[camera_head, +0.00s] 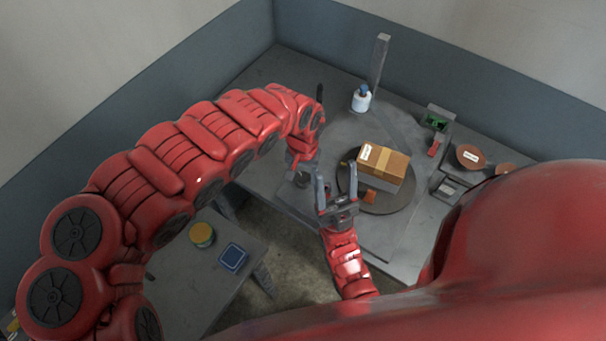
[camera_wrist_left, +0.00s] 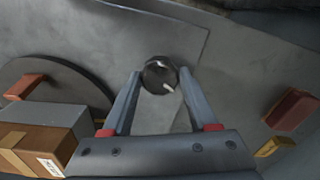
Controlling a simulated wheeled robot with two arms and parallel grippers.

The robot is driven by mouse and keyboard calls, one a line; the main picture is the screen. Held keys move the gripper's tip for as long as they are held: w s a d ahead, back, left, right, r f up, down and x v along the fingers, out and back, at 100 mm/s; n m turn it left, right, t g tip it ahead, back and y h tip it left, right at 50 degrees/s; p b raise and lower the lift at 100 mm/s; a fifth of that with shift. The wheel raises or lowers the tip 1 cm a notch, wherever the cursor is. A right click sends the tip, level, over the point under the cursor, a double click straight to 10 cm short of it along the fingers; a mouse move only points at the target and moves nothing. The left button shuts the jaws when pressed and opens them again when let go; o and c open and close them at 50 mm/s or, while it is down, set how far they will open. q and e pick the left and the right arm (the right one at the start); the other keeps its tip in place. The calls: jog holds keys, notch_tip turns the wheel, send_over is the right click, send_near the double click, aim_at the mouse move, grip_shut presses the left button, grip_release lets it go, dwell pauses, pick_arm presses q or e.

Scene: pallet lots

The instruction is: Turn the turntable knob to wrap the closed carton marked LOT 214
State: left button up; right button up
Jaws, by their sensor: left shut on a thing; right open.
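A round dark knob with light marks (camera_wrist_left: 159,76) sits between the fingertips of my left gripper (camera_wrist_left: 160,88) in the left wrist view. My left gripper (camera_head: 302,172) is shut on the knob, left of the turntable in the head view. A brown closed carton (camera_head: 384,163) with a white label, too small to read, stands on the dark round turntable (camera_head: 398,204). The carton (camera_wrist_left: 22,145) and turntable (camera_wrist_left: 75,88) also show at the left of the wrist view. My right gripper (camera_head: 337,190) is open and empty, near the turntable's left edge.
An orange piece (camera_head: 370,196) lies on the turntable beside the carton. A grey post (camera_head: 379,62) and a white, blue-capped bottle (camera_head: 361,100) stand behind. Green (camera_head: 435,121) and red (camera_head: 433,147) items and a brown bowl (camera_head: 470,156) are at right. A side table (camera_head: 190,275) is front left.

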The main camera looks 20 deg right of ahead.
aim_at(302, 176)
pick_arm(q)
jog(key=shift+n, duration=0.7)
jog(key=o, duration=1.4)
jog(key=shift+c, duration=0.2)
jog(key=r, duration=0.5)
jog(key=shift+w, duration=0.2)
notch_tip(302, 176, up, 12)
jog(key=p, duration=1.1)
jog(key=shift+s+r, duration=0.2)
